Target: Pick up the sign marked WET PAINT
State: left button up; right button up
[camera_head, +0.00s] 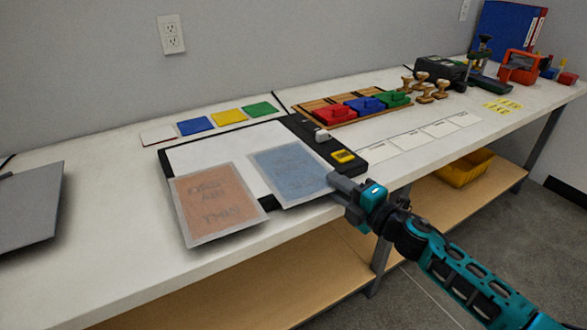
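Two sheet-like signs lie at the front of the white board on the bench. My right gripper (334,184) is at the blue sign's right edge. Its fingertips are small and overlap that edge; whether they are shut on it cannot be seen.
The black-framed board (220,152) lies under the signs. Blue, yellow and green pads (228,117) lie behind it. A wooden rack (320,116) with coloured blocks and several stamps (421,80) stand further right. A grey panel (30,208) is at left. A yellow bin (467,169) sits on the lower shelf.

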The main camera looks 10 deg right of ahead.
grip_shut()
